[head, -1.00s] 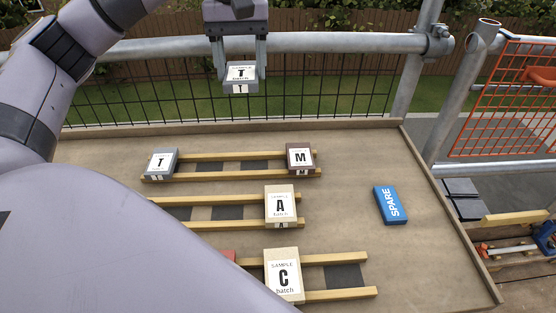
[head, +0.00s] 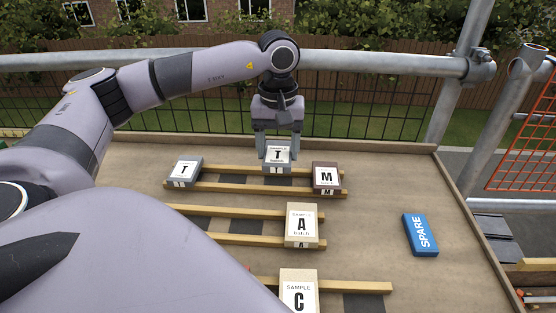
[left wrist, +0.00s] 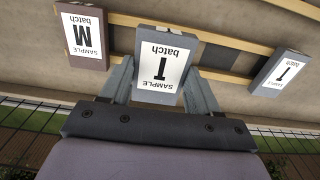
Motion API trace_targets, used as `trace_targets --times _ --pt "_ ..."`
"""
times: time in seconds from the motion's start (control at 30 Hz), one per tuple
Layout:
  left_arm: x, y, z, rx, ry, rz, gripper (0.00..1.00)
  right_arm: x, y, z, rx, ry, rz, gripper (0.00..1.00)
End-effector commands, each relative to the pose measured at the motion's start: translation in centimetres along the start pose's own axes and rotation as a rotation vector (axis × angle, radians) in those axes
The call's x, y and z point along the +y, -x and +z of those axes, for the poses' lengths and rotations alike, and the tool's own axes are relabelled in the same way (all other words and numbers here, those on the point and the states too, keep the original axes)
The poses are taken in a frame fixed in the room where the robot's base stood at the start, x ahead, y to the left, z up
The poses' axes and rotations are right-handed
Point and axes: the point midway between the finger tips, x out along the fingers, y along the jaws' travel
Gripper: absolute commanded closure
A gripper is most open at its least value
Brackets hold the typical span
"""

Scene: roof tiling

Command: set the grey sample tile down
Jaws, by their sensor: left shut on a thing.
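The grey sample tile (head: 278,160), with a white label reading "T", is held between the fingers of my left gripper (head: 278,150). In the left wrist view the tile (left wrist: 166,64) sits level between both fingers, label showing. It is at the back pair of wooden rails (head: 228,188), between another grey T tile (head: 184,171) on the left and a dark brown M tile (head: 326,177) on the right. I cannot tell whether the held tile touches the rails. My right gripper is not in view.
Nearer rails hold a beige A tile (head: 302,225) and a beige C tile (head: 298,288). A blue SPARE block (head: 420,235) lies on the right of the board. Scaffold pipe (head: 400,64) and wire mesh stand behind the board. Bare board lies between the M tile and SPARE block.

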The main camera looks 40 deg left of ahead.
Motion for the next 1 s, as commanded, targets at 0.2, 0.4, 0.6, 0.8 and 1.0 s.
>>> trace_targets --times 0.2,0.4,0.6,0.8,1.0 --pt "-0.1 -2.8 0.1 -0.002 0.0 -0.002 0.75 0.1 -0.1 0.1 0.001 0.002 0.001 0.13" --pt "0.0 -4.5 0.0 0.0 0.0 0.001 0.75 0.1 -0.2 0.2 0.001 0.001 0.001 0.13" --pt "0.0 -4.5 0.0 0.0 0.0 0.001 0.75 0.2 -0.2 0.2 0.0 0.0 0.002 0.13" --pt "0.0 -5.1 0.0 0.0 0.0 0.001 0.75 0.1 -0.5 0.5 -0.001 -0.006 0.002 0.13" --pt "0.0 -5.3 0.0 -0.001 0.0 0.0 0.19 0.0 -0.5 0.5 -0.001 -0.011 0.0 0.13"
